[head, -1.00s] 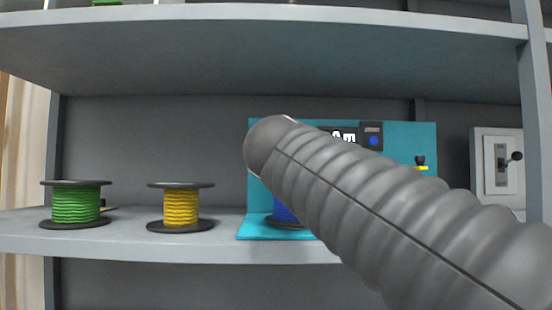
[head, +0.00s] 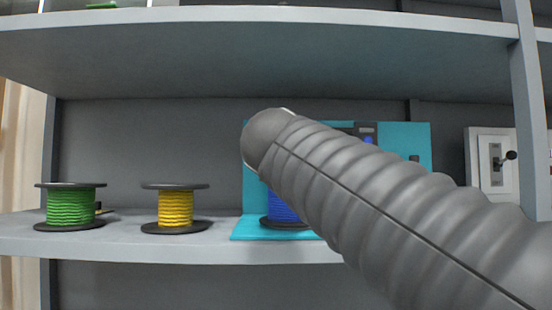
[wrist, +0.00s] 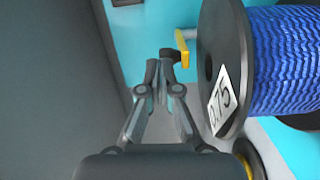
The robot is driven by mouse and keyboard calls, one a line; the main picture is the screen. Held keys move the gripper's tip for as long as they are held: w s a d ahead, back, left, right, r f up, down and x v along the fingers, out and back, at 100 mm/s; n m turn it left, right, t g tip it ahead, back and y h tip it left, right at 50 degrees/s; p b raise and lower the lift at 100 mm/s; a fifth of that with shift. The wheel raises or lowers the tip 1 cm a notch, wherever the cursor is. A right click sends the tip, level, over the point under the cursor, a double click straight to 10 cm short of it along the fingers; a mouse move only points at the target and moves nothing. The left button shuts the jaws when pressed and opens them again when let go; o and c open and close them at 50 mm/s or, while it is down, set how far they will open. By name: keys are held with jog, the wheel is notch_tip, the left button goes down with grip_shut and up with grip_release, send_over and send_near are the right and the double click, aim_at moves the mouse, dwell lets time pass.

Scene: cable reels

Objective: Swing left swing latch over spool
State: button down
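A blue spool (head: 283,208) with black flanges stands on the teal stand (head: 258,229). In the wrist view the spool (wrist: 285,60) fills the right side, and its flange has a 0.75 label. A yellow latch arm (wrist: 183,46) with a dark end is left of the spool's flange in the wrist view. My gripper (wrist: 160,64) has its fingertips close together beside that dark end. I cannot tell whether they touch it. In the head view my arm hides the gripper, the left latch and part of the spool. A dark knob (head: 414,158) shows at the panel's right.
A green spool (head: 70,208) and a yellow spool (head: 175,208) stand on the shelf (head: 120,248) to the left. A white switch box (head: 492,167) is at the right. A second shelf board (head: 250,45) runs above.

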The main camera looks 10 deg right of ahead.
jog(key=s+a, duration=0.1)
jog(key=a, duration=0.1)
jog(key=shift+s+a+r, duration=0.15)
jog(key=shift+s+a, duration=0.15)
jog(key=shift+s, duration=0.05)
jog(key=s+d, duration=0.6)
jog(key=s, duration=0.1)
jog(key=shift+d, duration=0.2)
jog(key=shift+f, duration=0.2)
